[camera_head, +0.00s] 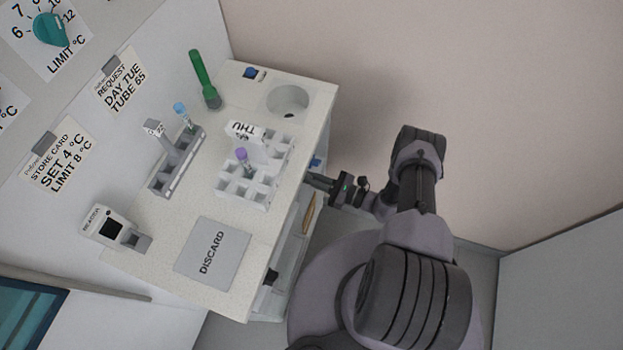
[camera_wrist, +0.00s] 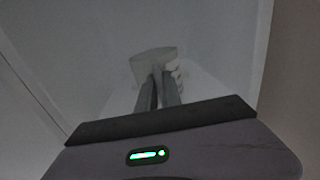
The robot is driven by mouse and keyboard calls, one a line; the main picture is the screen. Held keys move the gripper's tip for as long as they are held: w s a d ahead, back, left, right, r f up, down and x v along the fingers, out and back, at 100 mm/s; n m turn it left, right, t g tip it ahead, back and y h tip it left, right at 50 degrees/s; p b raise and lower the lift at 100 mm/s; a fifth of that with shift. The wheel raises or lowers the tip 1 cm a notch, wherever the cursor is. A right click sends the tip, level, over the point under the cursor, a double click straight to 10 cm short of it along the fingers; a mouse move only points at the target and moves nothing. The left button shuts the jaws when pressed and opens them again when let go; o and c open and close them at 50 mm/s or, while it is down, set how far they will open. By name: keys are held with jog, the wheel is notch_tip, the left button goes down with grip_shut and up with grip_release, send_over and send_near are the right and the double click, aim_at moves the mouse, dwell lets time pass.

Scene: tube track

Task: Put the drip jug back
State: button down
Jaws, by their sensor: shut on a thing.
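In the wrist view a pale grey jug-like thing (camera_wrist: 148,62), which I take for the drip jug, is at the tips of my gripper (camera_wrist: 158,88). The two dark fingers are shut on it. The wrist picture is dim, so the jug's contents and exact tilt cannot be told. In the head view my gripper (camera_head: 318,181) reaches left to the cabinet's open side, below the counter's right edge. The jug is not clearly seen there; the counter edge and fingers hide that spot.
The counter (camera_head: 160,225) bears a white tube rack (camera_head: 262,190), a grey rack (camera_head: 165,178), a DISCARD pad (camera_head: 212,252), a reader (camera_head: 105,228) and a green torch-like thing (camera_head: 202,75). A round recess (camera_head: 288,98) is at the far end. Below, an open shelf holds a brown thing (camera_head: 309,213).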

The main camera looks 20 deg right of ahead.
jog(key=c, duration=2)
grip_release()
jog(key=shift+f, duration=0.15)
jog(key=o, duration=0.5)
jog(key=shift+s+d+r, duration=0.1)
jog(key=shift+d+r, duration=0.1)
jog(key=shift+r, duration=0.05)
jog(key=p+v, duration=0.1)
jog(key=v, duration=1)
jog(key=shift+s+d, duration=0.2)
jog(key=shift+s, duration=0.05)
